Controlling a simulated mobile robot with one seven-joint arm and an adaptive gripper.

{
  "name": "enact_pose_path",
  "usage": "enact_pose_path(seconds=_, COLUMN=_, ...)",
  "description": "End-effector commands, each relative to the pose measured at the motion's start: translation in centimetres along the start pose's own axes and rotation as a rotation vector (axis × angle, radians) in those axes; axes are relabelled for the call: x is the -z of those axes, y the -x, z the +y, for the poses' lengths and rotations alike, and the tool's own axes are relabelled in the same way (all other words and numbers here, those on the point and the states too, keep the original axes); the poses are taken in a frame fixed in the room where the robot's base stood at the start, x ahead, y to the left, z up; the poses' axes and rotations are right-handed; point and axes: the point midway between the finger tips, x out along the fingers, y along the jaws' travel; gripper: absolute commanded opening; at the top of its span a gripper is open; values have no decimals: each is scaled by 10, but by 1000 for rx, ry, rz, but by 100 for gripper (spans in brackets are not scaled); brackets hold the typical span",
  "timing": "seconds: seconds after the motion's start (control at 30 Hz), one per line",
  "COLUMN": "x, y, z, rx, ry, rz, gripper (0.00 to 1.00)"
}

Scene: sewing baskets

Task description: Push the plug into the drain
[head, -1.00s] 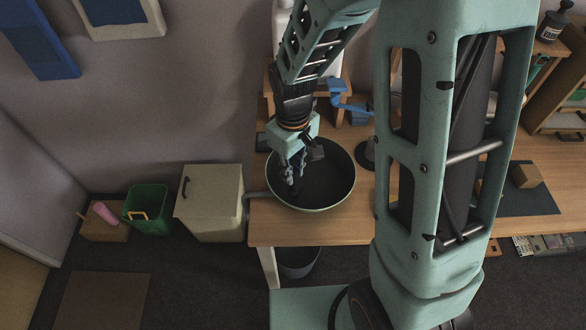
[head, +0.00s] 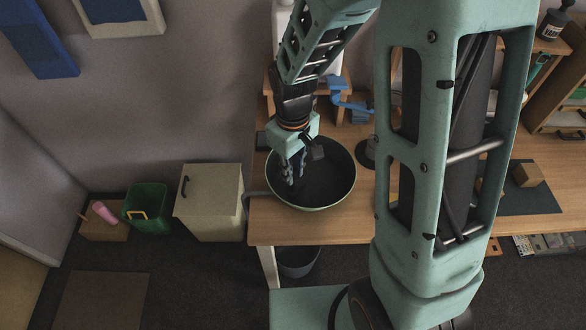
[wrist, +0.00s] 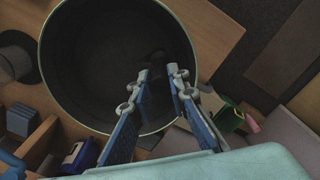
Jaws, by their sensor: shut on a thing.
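A round dark basin (head: 333,183) with a pale green rim stands on the wooden table. My gripper (head: 293,180) points down inside its left half. In the wrist view my gripper (wrist: 158,73) has its fingertips close together, with a narrow gap between them. A small dark plug (wrist: 157,60) shows at the fingertips, hard to make out against the dark basin. The basin fills the upper middle of the wrist view (wrist: 90,70). I cannot make out the drain; it is dark or hidden near the fingers.
A cream box (head: 211,203), a green bin (head: 147,208) and a cardboard box (head: 104,229) stand left of the table. A grey bin (head: 298,262) is below it.

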Motion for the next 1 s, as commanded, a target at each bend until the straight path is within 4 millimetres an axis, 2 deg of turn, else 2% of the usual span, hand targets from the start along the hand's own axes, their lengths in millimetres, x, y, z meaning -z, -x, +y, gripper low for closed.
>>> enact_pose_path(seconds=0.67, x=0, y=-16, z=0, rx=0, ry=0, rz=0, gripper=0)
enact_pose_path(seconds=0.7, x=0, y=-15, z=0, rx=0, ry=0, rz=0, gripper=18)
enact_pose_path(seconds=0.8, x=0, y=-15, z=0, rx=0, ry=0, rz=-1, gripper=29)
enact_pose_path(seconds=0.87, x=0, y=-15, z=0, rx=0, ry=0, rz=0, gripper=35)
enact_pose_path(seconds=1.0, x=0, y=-14, z=0, rx=0, ry=0, rz=0, gripper=36)
